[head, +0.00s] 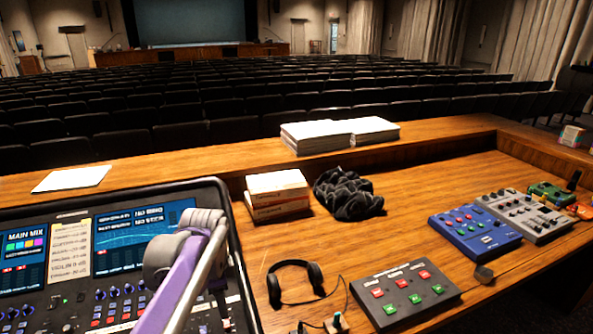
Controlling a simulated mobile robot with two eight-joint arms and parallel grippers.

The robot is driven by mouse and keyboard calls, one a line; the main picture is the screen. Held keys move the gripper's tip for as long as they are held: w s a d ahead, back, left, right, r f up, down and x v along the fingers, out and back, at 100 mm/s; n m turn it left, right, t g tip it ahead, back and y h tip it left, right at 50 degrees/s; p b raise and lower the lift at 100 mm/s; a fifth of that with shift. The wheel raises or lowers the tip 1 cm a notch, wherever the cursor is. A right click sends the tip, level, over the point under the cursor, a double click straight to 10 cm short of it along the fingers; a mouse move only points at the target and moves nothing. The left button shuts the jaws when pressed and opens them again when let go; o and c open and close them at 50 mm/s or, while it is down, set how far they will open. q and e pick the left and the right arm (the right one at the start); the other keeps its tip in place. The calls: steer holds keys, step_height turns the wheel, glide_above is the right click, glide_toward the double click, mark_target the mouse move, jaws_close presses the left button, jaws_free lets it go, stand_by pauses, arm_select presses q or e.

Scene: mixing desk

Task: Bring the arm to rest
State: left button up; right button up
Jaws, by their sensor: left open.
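My left arm, with a purple link and a grey joint, reaches up from the bottom over the mixing console (237,283). My left gripper (220,306) is low over the right part of the console, partly hidden behind my own arm. It is open, and I see nothing held in it. Whether its tips touch the console I cannot tell. My right gripper is out of view.
Black headphones (315,277) and a button box (404,293) lie right of the console. Stacked boxes (277,189) and a dark cloth bundle (347,195) sit behind. A blue pedal (474,231) and a grey mixer (525,216) stand right.

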arm_select(q)
steer(key=s+d+f+n+t, duration=0.2)
steer(key=s+f+n, duration=0.3)
steer(key=s, duration=0.5)
steer(key=s+d+f+n+t, duration=0.2)
steer(key=s+f+n, duration=0.4)
steer(key=s, duration=0.4)
steer(key=shift+f+n+h, duration=0.15)
steer(key=shift+n+h, duration=0.15)
steer(key=shift+n, duration=0.3)
steer(key=shift+c, duration=0.8)
steer(key=shift+s, duration=0.1)
